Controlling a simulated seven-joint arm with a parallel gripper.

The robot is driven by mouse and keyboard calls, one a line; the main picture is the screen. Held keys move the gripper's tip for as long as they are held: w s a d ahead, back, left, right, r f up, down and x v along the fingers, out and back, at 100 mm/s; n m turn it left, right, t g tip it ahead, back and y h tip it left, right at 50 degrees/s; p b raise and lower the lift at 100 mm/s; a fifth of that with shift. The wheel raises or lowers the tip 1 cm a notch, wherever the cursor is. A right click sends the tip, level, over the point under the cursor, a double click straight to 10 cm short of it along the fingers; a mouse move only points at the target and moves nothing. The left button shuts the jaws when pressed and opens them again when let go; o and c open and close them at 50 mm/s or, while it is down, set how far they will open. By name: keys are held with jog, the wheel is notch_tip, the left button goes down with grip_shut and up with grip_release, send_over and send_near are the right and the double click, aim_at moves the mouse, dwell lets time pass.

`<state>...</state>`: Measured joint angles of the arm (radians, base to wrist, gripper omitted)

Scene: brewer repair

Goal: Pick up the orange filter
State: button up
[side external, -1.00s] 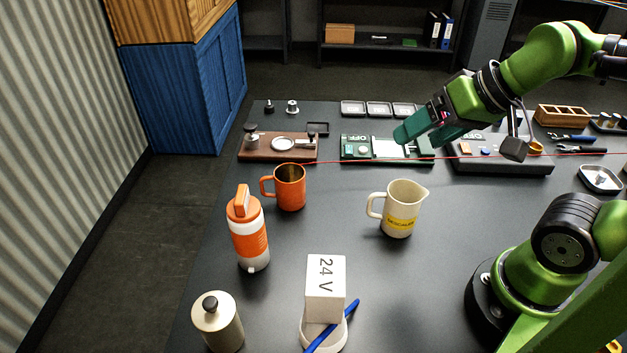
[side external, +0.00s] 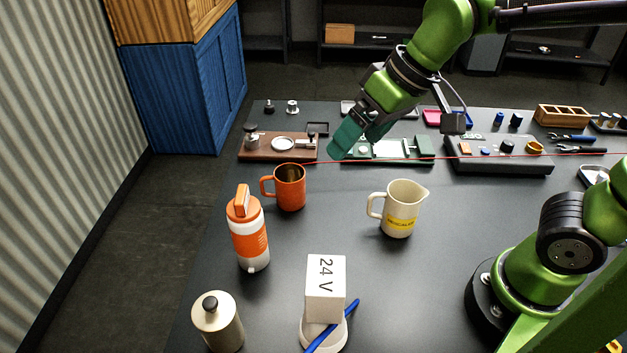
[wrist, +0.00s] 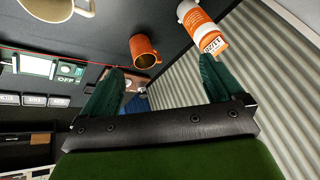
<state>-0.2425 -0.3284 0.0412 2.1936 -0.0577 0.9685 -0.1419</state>
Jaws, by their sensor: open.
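A white cylinder with an orange band and an orange top handle (side external: 250,240), the likely orange filter, stands upright on the left of the table in the side view. In the wrist view it (wrist: 203,28) is at the top right, with a printed label on its end. My gripper (side external: 342,150) is above the far part of the table, near the green board, up and to the right of the filter and apart from it. Its two green fingers (wrist: 160,63) are spread with nothing between them.
An orange mug (side external: 291,188) stands between the filter and my gripper. A cream jug (side external: 400,212), a white 24 V block (side external: 325,288) and a metal canister (side external: 217,322) also stand on the table. A brown board (side external: 263,149) and green board (side external: 410,158) lie farther back.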

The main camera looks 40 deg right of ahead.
aim_at(240, 209)
jog(key=w+a+r+n+g, duration=0.2)
jog(key=w+a+n, duration=0.6)
jog(key=a, duration=0.4)
jog(key=shift+n, duration=0.4)
jog(key=x, duration=1.6)
jog(key=shift+s+a+f, duration=0.15)
jog(key=shift+s+f, duration=0.05)
jog(key=shift+s, duration=0.05)
jog(key=shift+c, duration=0.4)
grip_shut()
